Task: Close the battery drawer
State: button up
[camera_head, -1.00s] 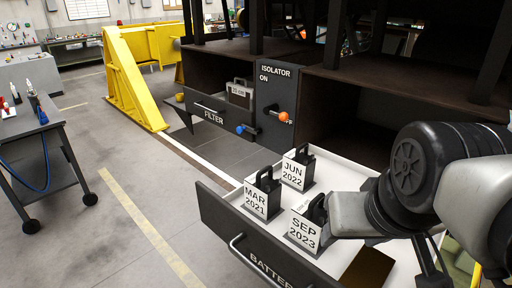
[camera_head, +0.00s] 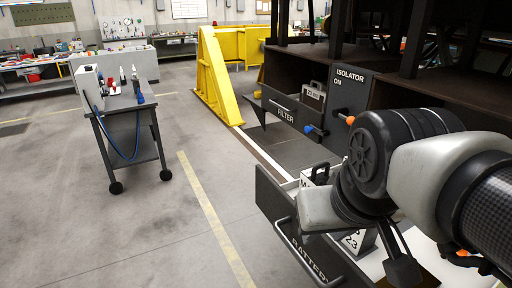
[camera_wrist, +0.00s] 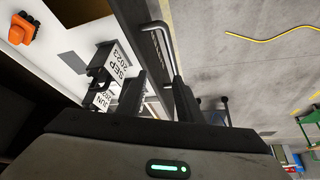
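The battery drawer (camera_head: 275,205) is pulled open at the lower middle of the head view, with its label partly showing. Its bar handle (camera_head: 300,255) runs along the front face; the handle also shows in the wrist view (camera_wrist: 160,32). Battery blocks stand inside, and the SEP 2023 block (camera_wrist: 118,62) is beside my fingers in the wrist view. My gripper (camera_wrist: 158,98) is open, its two dark fingers apart at the drawer's front wall and handle. I cannot tell whether they touch. My arm hides much of the drawer in the head view.
The filter drawer (camera_head: 283,108) is also open, left of the isolator panel (camera_head: 345,90). A tool cart (camera_head: 135,112) stands on the left and a yellow frame (camera_head: 222,85) behind. The floor between cart and drawer is clear. An orange object (camera_wrist: 25,28) lies in the wrist view.

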jog(key=w+a+f+b, duration=0.1)
jog(key=w+b, duration=0.1)
jog(key=b, duration=0.1)
jog(key=w+a+f+n+h+b, duration=0.1)
jog(key=w+a+b, duration=0.1)
jog(key=w+b, duration=0.1)
jog(key=w+a+f+n+b, duration=0.1)
jog(key=w+f+b, duration=0.1)
jog(key=w+b, duration=0.1)
jog(key=shift+w+a+f+h+b, duration=0.1)
jog(key=shift+w+a+h+b, duration=0.1)
jog(key=shift+a+h+b, duration=0.15)
grip_shut()
jog(key=w+a+f+n+t+h+b, duration=0.1)
jog(key=w+a+f+h+b, duration=0.1)
jog(key=w+a+b, duration=0.8)
send_near(262, 204)
notch_tip(262, 204, down, 3)
jog(key=a, duration=0.2)
jog(key=shift+y, duration=0.25)
jog(key=shift+w+d+b, duration=0.3)
jog(key=shift+w+d, duration=0.2)
jog(key=shift+d, duration=0.4)
jog(key=shift+w+d+b, duration=0.3)
jog(key=shift+w+d, duration=0.2)
jog(key=shift+d, duration=0.4)
